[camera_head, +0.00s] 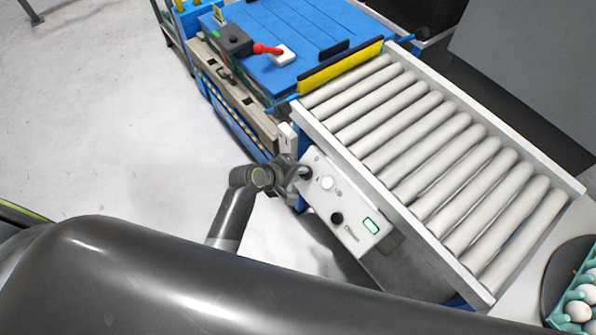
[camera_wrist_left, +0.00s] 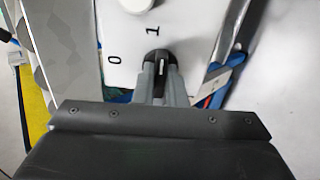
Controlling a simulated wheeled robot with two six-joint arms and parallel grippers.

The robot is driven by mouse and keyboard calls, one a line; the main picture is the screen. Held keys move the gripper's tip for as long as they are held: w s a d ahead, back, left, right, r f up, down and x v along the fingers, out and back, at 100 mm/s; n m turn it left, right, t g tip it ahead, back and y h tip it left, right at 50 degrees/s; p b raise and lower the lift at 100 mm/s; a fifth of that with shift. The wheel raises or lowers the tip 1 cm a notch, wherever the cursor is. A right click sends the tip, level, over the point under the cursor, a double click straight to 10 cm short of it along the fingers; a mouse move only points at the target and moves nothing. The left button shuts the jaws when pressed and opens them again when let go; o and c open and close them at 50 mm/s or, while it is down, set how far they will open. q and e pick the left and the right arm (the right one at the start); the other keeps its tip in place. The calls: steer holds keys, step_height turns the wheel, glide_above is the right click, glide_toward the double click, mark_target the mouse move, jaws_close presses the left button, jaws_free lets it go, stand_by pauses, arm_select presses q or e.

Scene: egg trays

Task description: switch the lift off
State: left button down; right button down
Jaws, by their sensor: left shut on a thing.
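The white control panel (camera_head: 350,214) is on the side of the roller conveyor. It has a white button (camera_head: 327,183), a black round knob (camera_head: 337,218) and a green-lit display (camera_head: 370,225). In the wrist view, a black rotary switch (camera_wrist_left: 160,54) sits on the panel beside the printed marks 0 and 1. Its white line shows between my fingers; I cannot tell which mark it points at. My left gripper (camera_head: 302,172) is at the panel's upper left corner, and its fingers (camera_wrist_left: 159,74) are shut on this switch. My right gripper is out of view.
The roller conveyor (camera_head: 549,172) runs from the blue lift platform (camera_head: 315,35) toward the lower right. A red-handled part (camera_head: 268,49) lies on the platform. Eggs in a teal tray (camera_head: 571,301) stand at the lower right. The floor at left is clear.

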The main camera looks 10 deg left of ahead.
arm_select(q)
steer(key=shift+d+n+p, duration=0.2)
steer(key=shift+n+p, duration=1.9)
steer(key=shift+n, duration=0.1)
steer(key=shift+n+p, duration=1.85)
steer(key=shift+n, duration=0.45)
steer(key=n+p, duration=0.2)
steer(key=n, duration=0.1)
steer(key=shift+n, duration=0.3)
steer(key=n+p, duration=0.3)
steer(key=n, duration=0.1)
steer(key=c, duration=1.8)
jaws_free()
steer(key=shift+d+n, duration=0.1)
steer(key=shift+n, duration=0.2)
steer(key=shift+c, duration=0.2)
steer(key=shift+o, duration=1.2)
steer(key=shift+s, duration=0.1)
steer(key=shift+o, duration=1)
steer(key=p+v, duration=0.7)
steer(key=v, duration=0.1)
steer(key=shift+a+r, duration=0.25)
steer(key=shift+a, duration=0.1)
